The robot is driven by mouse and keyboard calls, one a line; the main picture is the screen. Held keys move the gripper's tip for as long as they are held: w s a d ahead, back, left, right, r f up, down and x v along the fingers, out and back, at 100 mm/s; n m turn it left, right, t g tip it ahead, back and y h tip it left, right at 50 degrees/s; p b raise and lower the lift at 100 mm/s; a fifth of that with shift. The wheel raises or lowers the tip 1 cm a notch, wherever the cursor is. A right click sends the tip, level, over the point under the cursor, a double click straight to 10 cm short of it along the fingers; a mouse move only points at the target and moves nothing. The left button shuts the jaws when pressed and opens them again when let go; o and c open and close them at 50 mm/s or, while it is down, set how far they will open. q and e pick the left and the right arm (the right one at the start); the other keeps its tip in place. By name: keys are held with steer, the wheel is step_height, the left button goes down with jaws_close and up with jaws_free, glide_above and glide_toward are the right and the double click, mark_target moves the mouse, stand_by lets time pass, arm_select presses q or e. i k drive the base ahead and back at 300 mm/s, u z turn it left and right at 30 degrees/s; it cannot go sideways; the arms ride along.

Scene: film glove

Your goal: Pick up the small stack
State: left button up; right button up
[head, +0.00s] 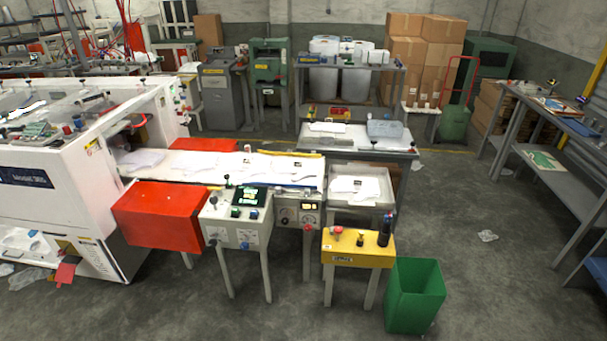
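Flat white film pieces lie in several places, and which of them is the small stack is not clear. A white pile (369,189) lies in the grey tray (335,200) at the end of the machine's belt. More thin white sheets (293,164) lie spread along the belt (207,171). Another white pile (327,128) lies on the grey table (395,144) behind the tray. Neither of my grippers is in view.
The white machine (50,200) fills the left side, with a red box (160,214) and a control panel (238,215) in front. A yellow button stand (357,252) and a green bin (415,295) stand before the tray. A workbench (560,145) is at right. The right floor is mostly clear.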

mark_target(300, 169)
steer(key=z, duration=0.5)
steer(key=i, duration=1.45)
steer(key=u, duration=0.9)
steer(key=i, duration=0.65)
steer(key=u, duration=0.7)
